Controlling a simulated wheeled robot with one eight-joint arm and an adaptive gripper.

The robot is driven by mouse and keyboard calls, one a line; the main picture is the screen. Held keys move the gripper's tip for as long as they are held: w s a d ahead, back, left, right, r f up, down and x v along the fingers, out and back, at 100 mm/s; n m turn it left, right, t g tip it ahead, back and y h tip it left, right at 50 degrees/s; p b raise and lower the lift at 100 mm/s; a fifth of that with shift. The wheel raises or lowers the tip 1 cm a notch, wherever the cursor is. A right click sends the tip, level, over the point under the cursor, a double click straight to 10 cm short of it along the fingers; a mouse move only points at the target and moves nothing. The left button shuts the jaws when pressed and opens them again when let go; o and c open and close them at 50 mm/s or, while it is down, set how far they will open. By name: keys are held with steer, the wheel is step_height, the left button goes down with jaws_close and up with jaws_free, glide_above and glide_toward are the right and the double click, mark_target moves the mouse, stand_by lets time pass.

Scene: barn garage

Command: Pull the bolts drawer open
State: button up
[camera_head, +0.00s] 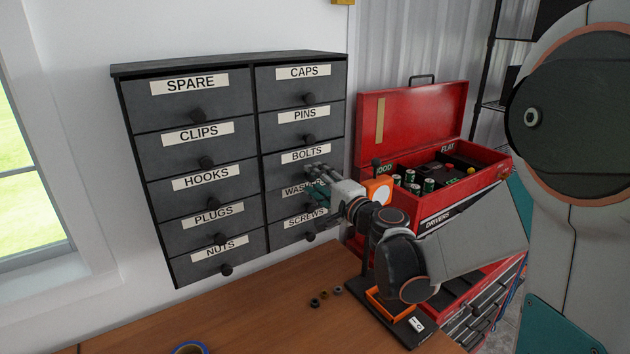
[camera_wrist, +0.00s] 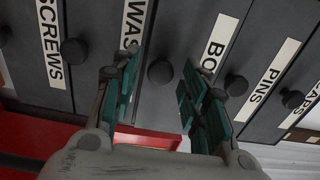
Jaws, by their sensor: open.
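The bolts drawer (camera_head: 280,172) is in the right column of a dark grey cabinet, third from the top, and looks shut. No knob is gripped; I cannot tell how near the fingers are to the drawer fronts.
The pins knob (camera_head: 309,139) is above, and the screws knob (camera_head: 310,236) below. A red toolbox (camera_head: 415,115) with cans stands close right of the cabinet. A wooden bench (camera_head: 270,320) below holds a few small nuts and a blue tape roll (camera_head: 190,347).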

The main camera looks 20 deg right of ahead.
steer(key=shift+w+a, duration=0.15)
steer(key=shift+w, duration=0.25)
jaws_close()
steer(key=v, duration=1.1)
steer(key=shift+b, duration=0.3)
jaws_free()
steer(key=shift+w, duration=0.15)
